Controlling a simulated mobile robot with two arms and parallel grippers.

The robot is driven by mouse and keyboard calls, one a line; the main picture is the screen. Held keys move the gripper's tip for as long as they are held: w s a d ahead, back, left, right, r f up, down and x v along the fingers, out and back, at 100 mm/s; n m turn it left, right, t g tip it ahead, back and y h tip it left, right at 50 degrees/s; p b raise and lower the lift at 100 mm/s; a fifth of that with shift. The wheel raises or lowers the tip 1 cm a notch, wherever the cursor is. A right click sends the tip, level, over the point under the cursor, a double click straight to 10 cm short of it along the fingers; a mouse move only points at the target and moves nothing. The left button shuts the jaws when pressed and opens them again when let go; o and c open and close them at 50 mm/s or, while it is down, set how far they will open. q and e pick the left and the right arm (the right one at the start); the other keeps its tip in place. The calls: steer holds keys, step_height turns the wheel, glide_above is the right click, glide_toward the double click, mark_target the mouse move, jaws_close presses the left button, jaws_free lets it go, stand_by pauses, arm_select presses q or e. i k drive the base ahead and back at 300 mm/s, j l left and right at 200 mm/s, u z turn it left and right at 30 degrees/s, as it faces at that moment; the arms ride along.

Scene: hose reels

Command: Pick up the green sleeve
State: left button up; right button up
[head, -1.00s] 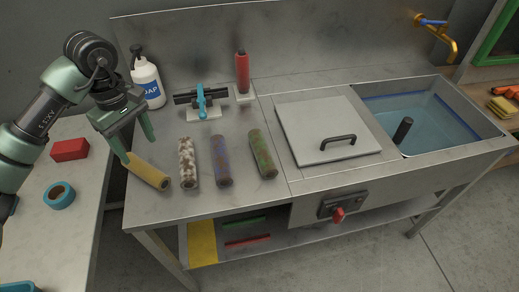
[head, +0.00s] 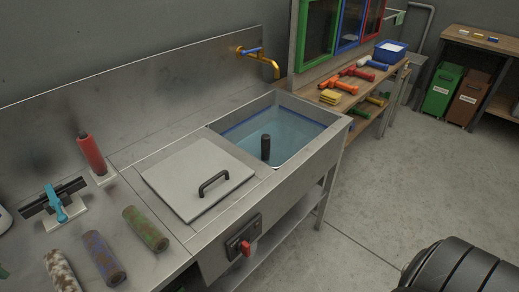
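A green sleeve with rusty brown patches (head: 146,229) lies on the steel counter, just left of the lidded part of the sink unit. Left of it lie a blue and brown sleeve (head: 104,258) and a white and brown sleeve (head: 62,272). No gripper touches the green sleeve. Neither of my grippers shows clearly in the head view; only a small dark green bit shows at the lower left edge. A black ribbed shape at the lower right corner seems to be part of my own arm.
A grey lid with a black handle (head: 198,178) covers part of the unit beside a water-filled basin (head: 270,136). A red bottle (head: 92,153) and a blue-handled clamp (head: 56,204) stand behind the sleeves. A wooden bench (head: 338,100) with tools stands further right. The floor (head: 390,190) is clear.

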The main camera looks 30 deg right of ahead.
mark_target(154, 238)
steer(key=k+z, duration=0.2)
steer(key=z, duration=0.2)
steer(key=k+z, duration=0.15)
steer(key=z, duration=0.25)
steer(key=k+z, duration=0.2)
steer(key=z, duration=0.2)
